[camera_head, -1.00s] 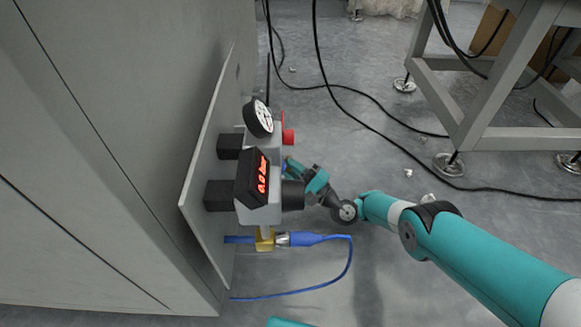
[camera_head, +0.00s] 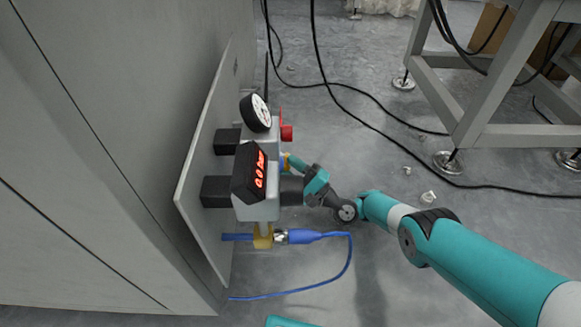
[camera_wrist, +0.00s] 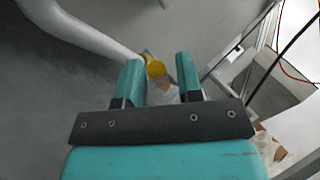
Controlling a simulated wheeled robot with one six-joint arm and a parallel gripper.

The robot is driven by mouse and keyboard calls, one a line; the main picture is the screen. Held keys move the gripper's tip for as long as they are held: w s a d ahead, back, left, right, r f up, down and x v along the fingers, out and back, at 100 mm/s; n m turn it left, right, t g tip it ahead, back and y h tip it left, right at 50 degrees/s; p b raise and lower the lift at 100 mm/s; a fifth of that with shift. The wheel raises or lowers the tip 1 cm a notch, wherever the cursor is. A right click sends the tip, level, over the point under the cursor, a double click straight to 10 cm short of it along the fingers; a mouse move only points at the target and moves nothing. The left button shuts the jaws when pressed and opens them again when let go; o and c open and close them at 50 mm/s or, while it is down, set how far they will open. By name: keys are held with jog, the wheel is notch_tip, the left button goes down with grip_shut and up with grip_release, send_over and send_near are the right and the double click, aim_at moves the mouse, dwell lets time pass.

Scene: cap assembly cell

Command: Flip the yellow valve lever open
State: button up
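In the wrist view, the two teal fingers of my gripper (camera_wrist: 158,64) stand apart. A round-ended yellow piece (camera_wrist: 155,69), probably the valve lever, shows in the gap near the fingertips; contact cannot be told. In the head view, my gripper (camera_head: 298,163) reaches behind the dark digital display, its fingers partly hidden. A small yellow bit (camera_head: 286,161) shows at its fingertips. The valve assembly has a round gauge (camera_head: 257,112), a red knob (camera_head: 286,132) and a black display (camera_head: 250,172) with red digits. A yellow fitting (camera_head: 263,237) sits below.
The assembly is mounted on a grey plate (camera_head: 205,150) on the cabinet side. A blue hose (camera_head: 345,262) loops out below the fitting. Black cables (camera_head: 375,118) cross the floor. A grey metal frame (camera_head: 480,118) stands at the right. Floor between frame and cabinet is mostly open.

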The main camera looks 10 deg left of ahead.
jog(key=shift+a+f, duration=0.15)
jog(key=shift+a, duration=0.05)
dwell(0.4)
